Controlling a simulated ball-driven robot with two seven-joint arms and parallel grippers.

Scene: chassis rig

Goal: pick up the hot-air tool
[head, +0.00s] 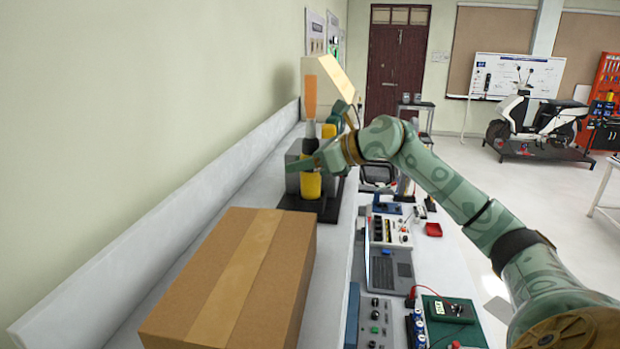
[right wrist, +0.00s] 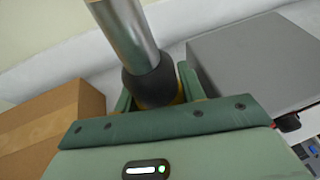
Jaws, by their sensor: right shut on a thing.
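The hot-air tool (head: 310,184) stands upright, with a yellow body, a black collar and a tube that looks orange in the head view. In the right wrist view its tube is bare metal above the black collar (right wrist: 150,84). My right gripper (head: 317,160) is shut on the tool around its body, just below the collar. The fingers hide part of the body. Whether its lower end touches the black base (head: 328,210) beneath, I cannot tell. My left gripper is not in view.
A grey box (head: 293,178) stands beside the tool; it also shows in the right wrist view (right wrist: 250,65). A large cardboard box (head: 285,290) sits nearer on the shelf. A laptop (head: 390,272) and bench instruments (head: 375,322) crowd the lower bench. A pale panel (head: 335,78) rises behind the tool.

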